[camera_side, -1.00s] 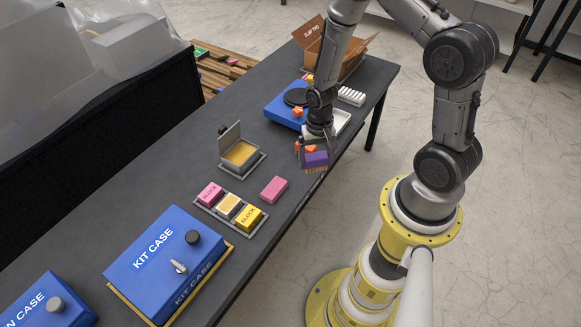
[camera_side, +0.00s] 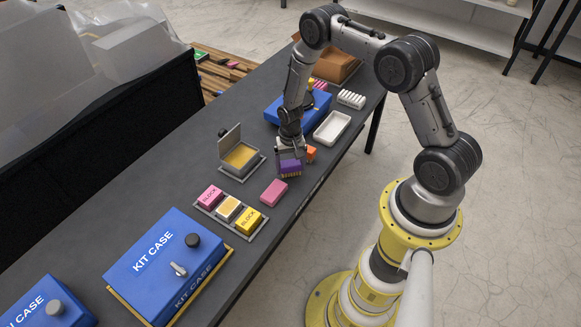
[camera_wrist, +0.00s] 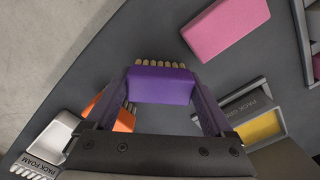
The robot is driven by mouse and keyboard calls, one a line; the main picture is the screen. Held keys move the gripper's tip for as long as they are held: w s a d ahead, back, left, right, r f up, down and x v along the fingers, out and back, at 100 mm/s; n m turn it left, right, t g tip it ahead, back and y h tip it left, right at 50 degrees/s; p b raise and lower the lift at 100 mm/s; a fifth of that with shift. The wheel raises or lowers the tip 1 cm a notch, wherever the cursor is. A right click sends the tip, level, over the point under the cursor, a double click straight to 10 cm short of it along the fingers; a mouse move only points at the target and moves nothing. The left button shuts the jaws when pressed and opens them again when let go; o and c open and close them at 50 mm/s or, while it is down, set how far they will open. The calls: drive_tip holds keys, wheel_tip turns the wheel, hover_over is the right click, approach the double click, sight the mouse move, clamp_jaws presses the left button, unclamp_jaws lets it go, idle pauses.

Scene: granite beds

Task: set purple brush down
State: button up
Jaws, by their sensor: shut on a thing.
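The purple brush (camera_side: 290,168) has a purple block body and a row of tan bristles along one edge. My gripper (camera_side: 289,158) is shut on it, low over the dark table between the open foam box and the loose pink block. In the wrist view the brush (camera_wrist: 161,84) sits between the two purple-looking fingers of my gripper (camera_wrist: 160,88), with its bristles toward the top of the picture. I cannot tell whether the brush touches the table.
A loose pink block (camera_side: 273,192) lies close by in front. An orange piece (camera_side: 310,153) stands just right of the brush. The open box with yellow foam (camera_side: 240,156) is left, a white tray (camera_side: 332,127) behind right. A block tray (camera_side: 218,222) lies nearer the camera.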

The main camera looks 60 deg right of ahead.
drive_tip(key=shift+f, duration=0.4)
drive_tip(key=o, duration=0.9)
drive_tip(key=shift+f, duration=0.15)
